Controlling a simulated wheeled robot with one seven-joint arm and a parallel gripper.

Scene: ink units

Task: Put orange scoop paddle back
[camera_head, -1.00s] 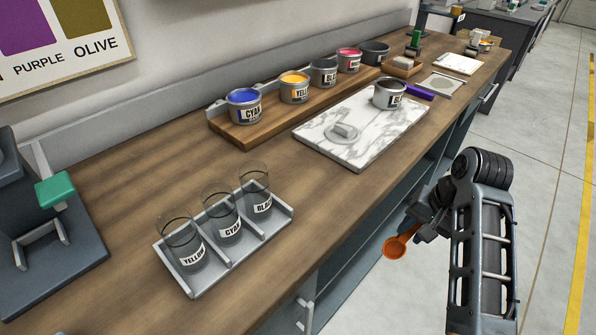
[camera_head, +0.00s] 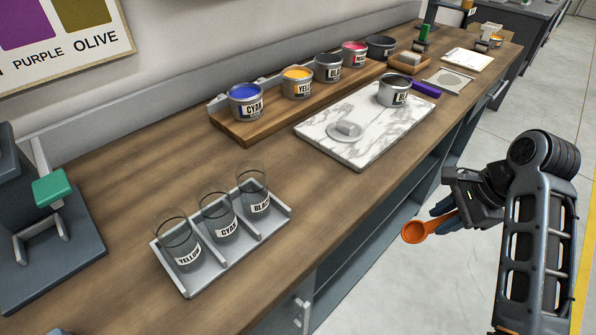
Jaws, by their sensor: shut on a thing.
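The orange scoop paddle (camera_head: 417,231) has a round bowl end and a short handle. My gripper (camera_head: 446,214) is shut on its handle. It holds the scoop out in front of the bench's front edge, over the floor, with the bowl pointing left. The fingertips are partly hidden by the gripper body and the handle. No empty holder for the scoop can be made out for certain.
The wooden bench (camera_head: 110,190) bears a rack (camera_head: 222,252) of labelled glass beakers, a marble slab (camera_head: 365,148) with a can (camera_head: 393,92), and a wooden board (camera_head: 240,132) with several ink cans. A green-handled press (camera_head: 50,230) stands at left. The bench front is clear.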

